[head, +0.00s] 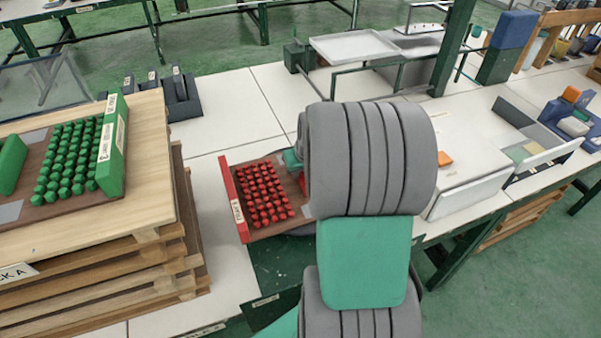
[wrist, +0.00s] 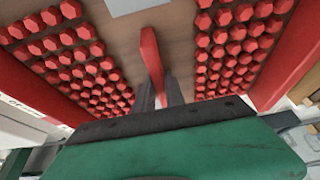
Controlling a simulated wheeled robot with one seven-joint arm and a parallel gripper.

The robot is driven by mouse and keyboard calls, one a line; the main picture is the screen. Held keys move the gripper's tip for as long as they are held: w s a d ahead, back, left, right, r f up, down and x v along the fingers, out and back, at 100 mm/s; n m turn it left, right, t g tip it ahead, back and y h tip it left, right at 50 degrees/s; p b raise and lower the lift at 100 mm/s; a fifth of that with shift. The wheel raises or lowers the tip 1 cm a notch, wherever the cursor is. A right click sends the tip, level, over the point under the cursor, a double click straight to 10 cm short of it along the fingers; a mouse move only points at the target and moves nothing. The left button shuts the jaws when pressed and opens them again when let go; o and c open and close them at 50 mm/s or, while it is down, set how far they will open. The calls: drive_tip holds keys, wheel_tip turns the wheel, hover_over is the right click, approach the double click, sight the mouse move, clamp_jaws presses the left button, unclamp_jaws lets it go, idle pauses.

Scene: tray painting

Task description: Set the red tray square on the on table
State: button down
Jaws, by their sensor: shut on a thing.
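The red tray has a brown base, red end walls (head: 233,200) and rows of red knobs. In the head view it is left of my arm, over the front edge of the white table (head: 232,95). I cannot tell whether it touches the tabletop. In the wrist view its base fills the top, with knobs on both sides of a red middle handle (wrist: 151,55). My gripper (wrist: 160,92) is shut on that handle. In the head view my arm hides the gripper and the tray's right end.
A stack of wooden pallets (head: 185,245) at left bears a green tray (head: 112,150) of green knobs. Dark holders (head: 180,95) stand behind it. A green post (head: 455,45) and a white box (head: 465,190) are right of my arm. White tabletop behind the red tray is clear.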

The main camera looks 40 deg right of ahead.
drive_tip(key=c, duration=1.4)
unclamp_jaws()
drive_tip(key=shift+r+p, duration=0.3)
drive_tip(key=v, duration=1.1)
drive_tip(key=s+a+f+n, duration=0.1)
drive_tip(key=s+a, duration=0.3)
drive_tip(key=a, duration=0.7)
drive_tip(key=s+a+f+n+y, duration=0.1)
drive_tip(key=s+a, duration=0.3)
drive_tip(key=a, duration=0.6)
drive_tip(key=shift+s+a+n+g+b, duration=0.2)
drive_tip(key=shift+a+n+g+b, duration=0.2)
drive_tip(key=shift+n, duration=0.1)
